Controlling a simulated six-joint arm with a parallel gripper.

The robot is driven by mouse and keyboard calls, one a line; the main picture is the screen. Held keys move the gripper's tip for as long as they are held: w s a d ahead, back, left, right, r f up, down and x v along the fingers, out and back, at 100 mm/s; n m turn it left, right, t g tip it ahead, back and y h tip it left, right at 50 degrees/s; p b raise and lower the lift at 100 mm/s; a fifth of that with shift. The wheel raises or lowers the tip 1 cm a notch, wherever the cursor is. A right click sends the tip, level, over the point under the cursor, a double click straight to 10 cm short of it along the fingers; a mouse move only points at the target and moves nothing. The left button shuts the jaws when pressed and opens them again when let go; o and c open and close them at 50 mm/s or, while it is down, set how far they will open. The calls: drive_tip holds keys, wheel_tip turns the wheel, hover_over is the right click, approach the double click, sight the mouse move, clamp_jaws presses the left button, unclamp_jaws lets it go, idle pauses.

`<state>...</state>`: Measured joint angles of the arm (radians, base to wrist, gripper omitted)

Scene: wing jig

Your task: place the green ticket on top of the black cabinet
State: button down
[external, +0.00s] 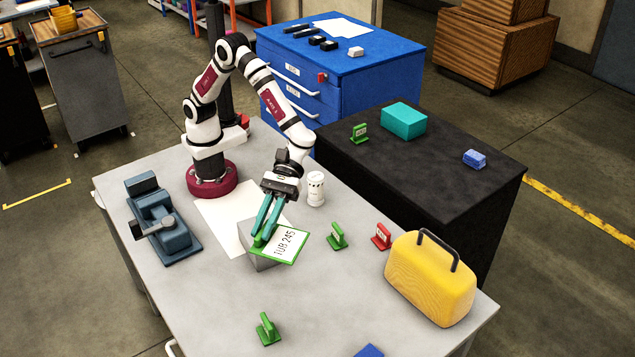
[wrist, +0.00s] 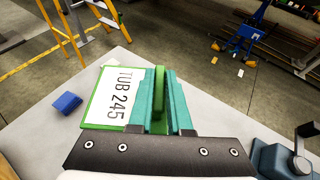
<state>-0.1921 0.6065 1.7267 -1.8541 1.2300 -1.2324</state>
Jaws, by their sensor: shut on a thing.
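The green ticket (external: 289,244), a green-edged plate with a white face reading TUB 245, is at the end of my gripper (external: 262,236) over the grey table. In the wrist view the ticket (wrist: 110,100) lies left of the fingers, and its green grip tab is between the teal fingers of my gripper (wrist: 160,98). The gripper is shut on that tab. A grey block (external: 258,260) is partly hidden below the ticket; I cannot tell whether they touch. The black cabinet (external: 440,190) stands right of the table, outside the wrist view.
On the cabinet are a green clip (external: 360,132), a teal box (external: 404,120) and a blue block (external: 474,158); its middle and front top are bare. A yellow case (external: 430,280), a red clip (external: 381,238) and a white canister (external: 316,189) stand on the table.

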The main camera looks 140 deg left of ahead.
drive_tip(key=w+a+n+t+y, duration=0.3)
drive_tip(key=a+n+t, duration=0.1)
drive_tip(key=a, duration=0.8)
drive_tip(key=n+t+y, duration=0.1)
drive_tip(key=n+y, duration=1.1)
drive_tip(key=y, duration=0.2)
hover_over(409, 176)
drive_tip(key=f, duration=1.2)
drive_tip(key=shift+d, duration=0.25)
drive_tip(key=f, duration=0.4)
drive_tip(key=shift+s+a, duration=0.1)
drive_tip(key=shift+a, duration=0.2)
drive_tip(key=shift+f, duration=0.2)
